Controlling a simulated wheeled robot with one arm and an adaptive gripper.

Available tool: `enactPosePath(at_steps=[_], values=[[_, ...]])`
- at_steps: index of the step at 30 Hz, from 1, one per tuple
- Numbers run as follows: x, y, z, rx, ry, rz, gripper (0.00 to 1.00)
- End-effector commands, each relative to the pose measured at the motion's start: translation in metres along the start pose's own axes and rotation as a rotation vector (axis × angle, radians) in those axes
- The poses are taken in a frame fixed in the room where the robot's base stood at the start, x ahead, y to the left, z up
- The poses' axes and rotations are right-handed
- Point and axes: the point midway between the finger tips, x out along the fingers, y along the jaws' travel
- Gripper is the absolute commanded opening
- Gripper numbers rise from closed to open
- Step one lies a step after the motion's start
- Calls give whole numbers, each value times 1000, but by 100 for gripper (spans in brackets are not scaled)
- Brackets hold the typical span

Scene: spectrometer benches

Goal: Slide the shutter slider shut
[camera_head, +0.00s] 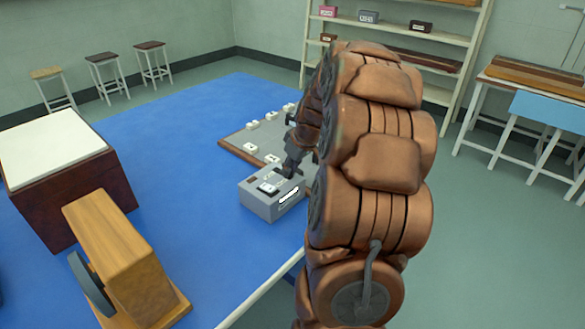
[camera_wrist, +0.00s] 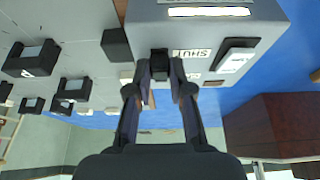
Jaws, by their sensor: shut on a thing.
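A grey box (camera_head: 258,204) stands on the blue table, with a white label on its front. In the wrist view its grey top (camera_wrist: 180,30) shows with an upside-down SHUT label (camera_wrist: 191,54). My gripper (camera_head: 289,172) reaches down onto the box's top. In the wrist view my gripper (camera_wrist: 160,80) is shut on a small dark piece, the shutter slider (camera_wrist: 159,62), right beside the SHUT label. The fingers cover part of the slider and its track, so its exact place along the track cannot be told.
A grey board (camera_head: 240,137) with several small white-topped blocks lies behind the box. A wooden device (camera_head: 118,250) and a dark red box with a pale top (camera_head: 52,140) stand to the left. Blue table (camera_head: 190,160) lies bare between.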

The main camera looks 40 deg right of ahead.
Motion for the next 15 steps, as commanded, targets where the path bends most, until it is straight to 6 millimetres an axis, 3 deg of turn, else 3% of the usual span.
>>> enactPosePath(at_steps=[6,7,13,15], values=[[-1,1,4,-1,-10,-1,0],[-1,1,4,0,-11,-1,24],[0,0,3,-1,-9,-3,45],[0,0,3,-1,-8,-3,46]])
